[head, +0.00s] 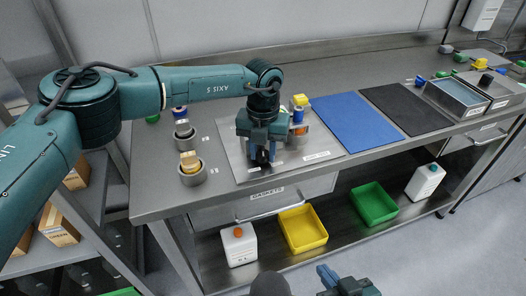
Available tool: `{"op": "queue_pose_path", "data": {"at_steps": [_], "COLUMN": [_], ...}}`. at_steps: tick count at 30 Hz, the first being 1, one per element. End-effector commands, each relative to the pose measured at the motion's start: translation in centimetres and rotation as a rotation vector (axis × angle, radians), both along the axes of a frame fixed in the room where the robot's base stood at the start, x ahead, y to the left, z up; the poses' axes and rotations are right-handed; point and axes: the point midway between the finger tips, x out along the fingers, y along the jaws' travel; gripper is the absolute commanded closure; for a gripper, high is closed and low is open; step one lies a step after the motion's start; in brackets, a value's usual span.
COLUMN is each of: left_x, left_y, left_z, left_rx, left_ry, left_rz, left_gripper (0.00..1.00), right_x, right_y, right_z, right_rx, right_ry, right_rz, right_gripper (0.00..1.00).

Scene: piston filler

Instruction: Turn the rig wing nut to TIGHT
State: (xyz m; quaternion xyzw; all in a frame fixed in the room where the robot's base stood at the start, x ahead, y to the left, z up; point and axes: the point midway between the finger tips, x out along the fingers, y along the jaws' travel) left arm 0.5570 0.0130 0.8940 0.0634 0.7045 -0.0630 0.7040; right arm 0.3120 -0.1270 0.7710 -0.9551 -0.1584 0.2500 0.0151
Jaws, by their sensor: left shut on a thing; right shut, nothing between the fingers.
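The rig stands on a light metal plate (322,150) on the bench, with a clear and orange-toned part (299,131) and a yellow piece (300,100) on top. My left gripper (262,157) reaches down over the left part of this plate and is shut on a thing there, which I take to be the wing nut. The gripper hides the nut, so its angle and any TIGHT mark cannot be read. My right gripper (343,282) is shut and empty at the bottom edge, low in front of the bench and away from the rig.
Grey round cups (193,177) stand left of the plate. A blue mat (352,120), a black mat (408,108) and metal trays (455,98) lie to the right. The shelf below holds a yellow bin (303,229), a green bin (374,204) and white bottles (239,246).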

Motion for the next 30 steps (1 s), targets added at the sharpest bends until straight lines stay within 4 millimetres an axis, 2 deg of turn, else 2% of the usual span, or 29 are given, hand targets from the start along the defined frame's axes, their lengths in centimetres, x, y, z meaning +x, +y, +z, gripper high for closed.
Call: {"op": "queue_pose_path", "data": {"at_steps": [2,3,10,23,30], "left_x": [0.1,0.1,0.1,0.1,0.1], "left_y": [0.0,0.0,0.0,0.2,0.1], "left_z": [0.1,0.1,0.1,0.1,0.5], "left_rx": [0.000,0.000,0.000,0.003,0.003], "left_ry": [-0.002,-0.002,-0.001,-0.003,-0.001], "left_rz": [0.002,0.002,0.003,0.014,0.185], "left_gripper": [0.93,0.67,0.48,0.48,0.48], "right_x": [0.0,-0.1,-0.2,-0.4,-0.4], "right_y": [0.0,0.0,0.1,0.1,0.1], "right_z": [0.0,0.0,-0.2,-0.5,1.3], "right_rx": [0.001,0.001,0.000,-0.007,-0.008], "right_ry": [0.002,0.001,0.007,0.014,0.013], "right_rz": [-0.001,0.000,0.002,0.009,0.009], "right_gripper": [1.00,1.00,1.00,1.00,1.00]}}
